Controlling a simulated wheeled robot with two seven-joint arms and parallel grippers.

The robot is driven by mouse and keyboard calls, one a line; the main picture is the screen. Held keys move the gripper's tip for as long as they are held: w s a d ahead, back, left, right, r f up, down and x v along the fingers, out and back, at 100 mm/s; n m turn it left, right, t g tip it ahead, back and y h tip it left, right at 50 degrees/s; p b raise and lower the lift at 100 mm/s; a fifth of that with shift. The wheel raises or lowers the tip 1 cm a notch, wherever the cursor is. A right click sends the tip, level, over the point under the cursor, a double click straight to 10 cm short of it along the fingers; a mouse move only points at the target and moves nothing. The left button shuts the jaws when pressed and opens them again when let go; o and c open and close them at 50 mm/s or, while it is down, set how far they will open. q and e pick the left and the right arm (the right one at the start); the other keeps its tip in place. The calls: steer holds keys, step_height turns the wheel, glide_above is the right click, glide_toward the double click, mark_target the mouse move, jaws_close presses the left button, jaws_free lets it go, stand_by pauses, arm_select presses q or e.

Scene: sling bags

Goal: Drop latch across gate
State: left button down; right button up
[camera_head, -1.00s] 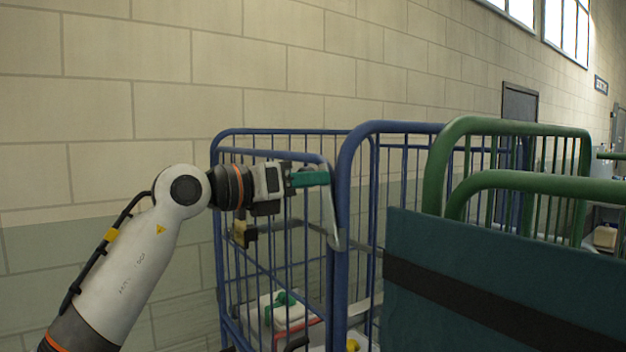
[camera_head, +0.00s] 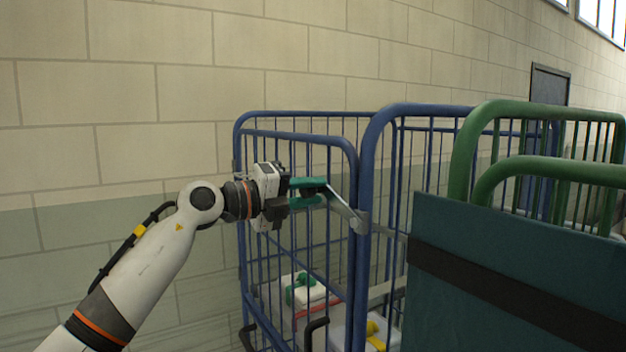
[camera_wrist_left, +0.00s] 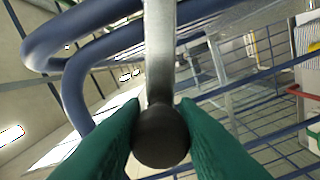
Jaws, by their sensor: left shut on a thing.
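The latch is a grey metal bar (camera_head: 344,203) with a dark round knob on its end. It slants down to the right from my left gripper (camera_head: 318,191) to a grey bracket (camera_head: 361,222) on the blue post. My left gripper's green fingers are shut on the knob (camera_wrist_left: 161,137), one on each side, in the left wrist view. The bar (camera_wrist_left: 159,50) runs away from the knob there. The gate (camera_head: 300,137) is a blue tube frame with thin bars, behind and beside the gripper. My right gripper is not in view.
Packages, one white with a green ribbon (camera_head: 303,288), lie inside the blue cage. A green-framed cart (camera_head: 545,110) with a dark teal panel (camera_head: 500,275) stands close on the right. A block wall (camera_head: 110,100) is behind. There is free room left of the cage.

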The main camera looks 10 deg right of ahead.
arm_select(q)
steer(key=shift+w+a+f+n, duration=0.1)
steer(key=shift+w+f+n, duration=0.05)
steer(key=shift+f+n, duration=0.4)
steer(key=shift+w+a+f+n, duration=0.15)
steer(key=shift+f+n, duration=0.25)
steer(key=shift+n, duration=0.25)
steer(key=shift+f+n+p, duration=0.45)
steer(key=shift+f+n, duration=0.45)
steer(key=shift+n, duration=0.1)
steer(key=shift+d+f, duration=0.1)
steer(key=shift+f, duration=0.05)
steer(key=c, duration=1.1)
jaws_free()
steer(key=shift+b+v, duration=2.75)
steer(key=shift+v, duration=3.3)
steer(key=shift+w, duration=0.1)
